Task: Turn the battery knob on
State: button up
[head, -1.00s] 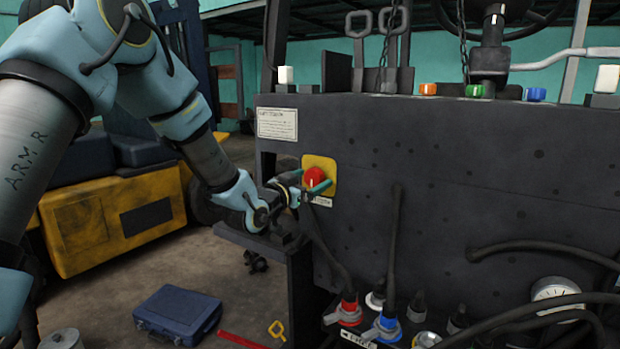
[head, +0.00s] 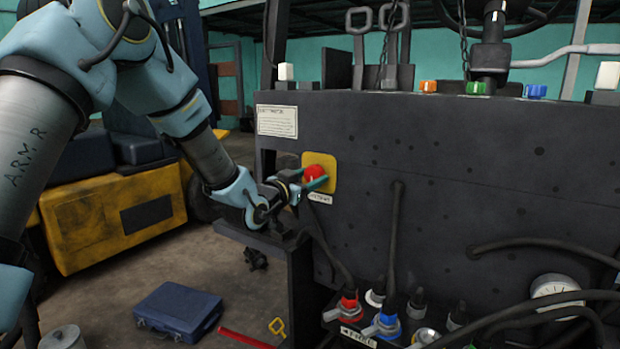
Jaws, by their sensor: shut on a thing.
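The battery knob (head: 315,172) is red and sits on a yellow square plate (head: 331,164) near the left end of the dark panel in the head view. A small white label (head: 320,199) is just below it. My gripper (head: 314,179) comes from the left and is shut on the knob, with its teal fingers on either side of it. The fingers hide part of the knob, and its marking cannot be read.
The dark panel (head: 450,180) fills the right side. Cables and red and blue connectors (head: 388,322) stand below, beside a round gauge (head: 556,290). A blue toolbox (head: 178,313) lies on the floor. Colored buttons (head: 474,88) line the panel's top.

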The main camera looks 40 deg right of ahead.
jog(key=shift+f+b, duration=0.15)
jog(key=shift+b, duration=0.4)
jog(key=m+b, duration=0.1)
jog(key=b, duration=0.1)
jog(key=m+b, duration=0.2)
jog(key=b, duration=0.1)
jog(key=shift+f, duration=0.3)
jog(key=m+b, duration=0.5)
jog(key=b, duration=0.5)
jog(key=m+b, duration=0.6)
jog(key=b, duration=0.3)
jog(key=shift+r+m, duration=0.1)
jog(key=shift+m, duration=0.2)
jog(key=m+b, duration=0.1)
jog(key=b, duration=0.1)
jog(key=m+b, duration=0.2)
jog(key=shift+r, duration=0.25)
jog(key=shift+m, duration=0.3)
jog(key=o, duration=1.4)
jog(key=shift+c, duration=0.2)
jog(key=shift+r, duration=0.1)
